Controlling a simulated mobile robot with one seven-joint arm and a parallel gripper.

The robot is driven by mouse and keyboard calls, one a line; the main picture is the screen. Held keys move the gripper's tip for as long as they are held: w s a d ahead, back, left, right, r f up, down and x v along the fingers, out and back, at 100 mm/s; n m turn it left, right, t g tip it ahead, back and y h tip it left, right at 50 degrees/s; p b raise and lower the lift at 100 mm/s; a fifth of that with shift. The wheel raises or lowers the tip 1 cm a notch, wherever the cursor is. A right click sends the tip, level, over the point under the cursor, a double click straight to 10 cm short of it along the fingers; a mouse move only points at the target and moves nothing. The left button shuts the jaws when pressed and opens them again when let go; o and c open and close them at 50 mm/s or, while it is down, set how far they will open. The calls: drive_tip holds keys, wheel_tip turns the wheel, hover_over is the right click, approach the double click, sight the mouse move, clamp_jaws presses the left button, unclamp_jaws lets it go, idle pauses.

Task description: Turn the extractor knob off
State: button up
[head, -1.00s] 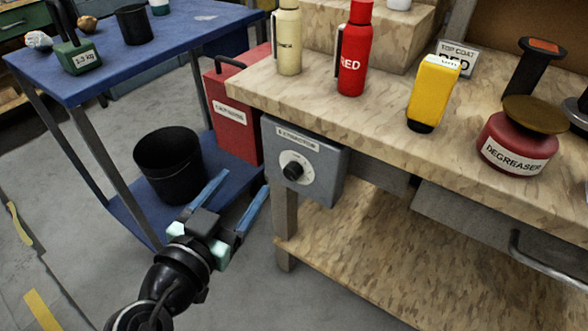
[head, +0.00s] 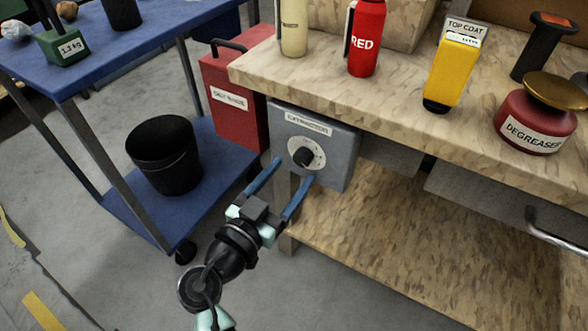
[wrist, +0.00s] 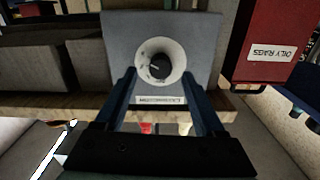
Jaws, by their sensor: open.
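The extractor box (head: 334,165) is a grey panel labelled EXTRACTOR, fixed under the front left corner of the workbench. Its black knob (head: 303,157) sits on a round white dial (head: 318,149). In the wrist view the knob (wrist: 160,66) and dial (wrist: 176,51) appear upside down, beyond the fingertips. My gripper (head: 293,169) is open and empty, with its blue fingers pointing at the box. In the wrist view the two fingers (wrist: 165,74) lie to either side of the dial's lower part. The knob is not gripped. I cannot tell its exact setting.
The wooden workbench (head: 400,103) carries a red bottle (head: 367,40), a yellow container (head: 452,70) and a degreaser pot (head: 533,122). A red bin (head: 236,107) stands just left of the box. A blue cart (head: 121,213) holds a black bucket (head: 163,155).

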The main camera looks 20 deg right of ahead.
sight(303, 157)
drive_tip(key=shift+x, duration=1.15)
clamp_jaws()
